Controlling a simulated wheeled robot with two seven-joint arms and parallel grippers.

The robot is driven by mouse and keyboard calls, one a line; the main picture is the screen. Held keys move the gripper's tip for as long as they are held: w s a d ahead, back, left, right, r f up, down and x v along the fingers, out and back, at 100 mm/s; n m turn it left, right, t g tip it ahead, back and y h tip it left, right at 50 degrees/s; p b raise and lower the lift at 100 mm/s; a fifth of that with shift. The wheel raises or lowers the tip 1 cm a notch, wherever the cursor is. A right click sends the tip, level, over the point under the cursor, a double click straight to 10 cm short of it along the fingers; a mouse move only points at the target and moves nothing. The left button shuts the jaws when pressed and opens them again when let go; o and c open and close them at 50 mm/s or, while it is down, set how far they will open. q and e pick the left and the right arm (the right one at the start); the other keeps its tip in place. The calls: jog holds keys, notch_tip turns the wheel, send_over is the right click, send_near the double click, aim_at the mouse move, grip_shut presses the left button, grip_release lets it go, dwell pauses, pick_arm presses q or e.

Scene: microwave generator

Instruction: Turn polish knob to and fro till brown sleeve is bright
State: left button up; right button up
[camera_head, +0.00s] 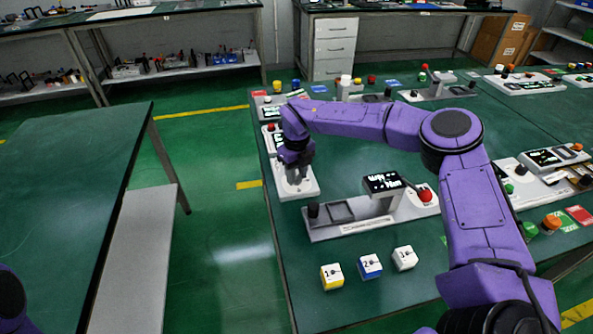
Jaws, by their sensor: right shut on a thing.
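My right gripper (297,176) points down onto a small white device (303,191) near the left edge of the green table. It is shut on what looks like the polish knob on top of that device; the fingers hide most of the knob. I cannot make out the brown sleeve or how bright it is. My left gripper is out of view; only a bit of my left arm shows at the lower left corner.
A grey machine (352,229) with a display (383,183) and a red button (425,195) stands just in front of the device. Yellow (332,277), blue (370,266) and white (404,258) numbered cubes lie nearer. More control boxes (547,160) stand at right.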

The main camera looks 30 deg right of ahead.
aim_at(297, 176)
jog(key=shift+n, duration=0.7)
jog(key=o, duration=1)
jog(key=shift+o, duration=0.2)
notch_tip(297, 176, up, 11)
jog(key=b, duration=0.1)
jog(key=shift+f, duration=0.2)
jog(key=shift+d, duration=0.1)
